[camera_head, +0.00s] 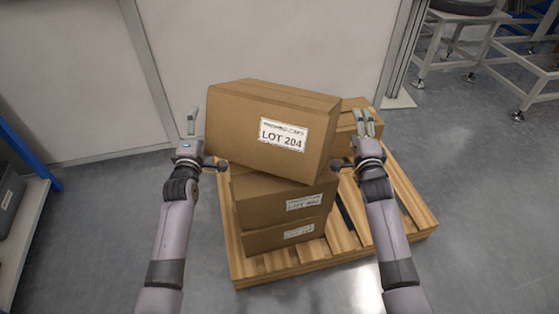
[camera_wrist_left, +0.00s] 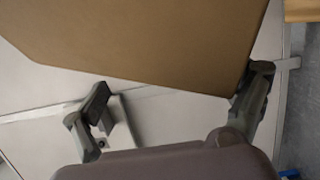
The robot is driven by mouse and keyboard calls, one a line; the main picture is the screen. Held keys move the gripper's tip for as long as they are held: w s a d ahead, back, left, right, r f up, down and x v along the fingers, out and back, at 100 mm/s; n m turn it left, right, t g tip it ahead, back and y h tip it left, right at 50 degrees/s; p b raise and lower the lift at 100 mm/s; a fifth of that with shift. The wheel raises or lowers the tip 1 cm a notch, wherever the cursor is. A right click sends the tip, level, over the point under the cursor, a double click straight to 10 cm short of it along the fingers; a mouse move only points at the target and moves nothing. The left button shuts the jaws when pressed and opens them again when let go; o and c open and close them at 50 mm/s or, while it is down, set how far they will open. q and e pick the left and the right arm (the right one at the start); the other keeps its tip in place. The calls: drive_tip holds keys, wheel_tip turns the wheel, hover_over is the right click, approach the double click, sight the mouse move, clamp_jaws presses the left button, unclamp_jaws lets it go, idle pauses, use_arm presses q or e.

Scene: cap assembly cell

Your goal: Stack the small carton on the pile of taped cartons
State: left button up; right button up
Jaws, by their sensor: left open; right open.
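A brown carton labelled LOT 204 (camera_head: 262,130) is at the top of the pile, turned and tilted relative to the cartons below. Under it are a middle carton (camera_head: 280,203) and a bottom carton (camera_head: 284,237) with white labels. I cannot tell whether the top carton rests fully on the pile. My left gripper (camera_head: 192,122) is open beside its left side; my right gripper (camera_head: 364,122) is open beside its right side. In the left wrist view the carton's plain face (camera_wrist_left: 150,40) fills the top, and the open left gripper (camera_wrist_left: 172,112) is close to it, contact unclear.
The pile stands on a wooden pallet (camera_head: 410,207). Another carton (camera_head: 345,137) is partly hidden behind the top carton and my right gripper. A pale wall panel (camera_head: 260,40) is close behind. A blue-framed shelf (camera_head: 30,215) is at left, metal frames (camera_head: 490,50) at back right.

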use_arm(q)
drive_tip(key=shift+r, duration=0.1)
drive_tip(key=s, duration=1.2)
use_arm(e)
drive_tip(key=o, duration=0.4)
drive_tip(key=shift+s, duration=0.1)
drive_tip(key=s, duration=1.2)
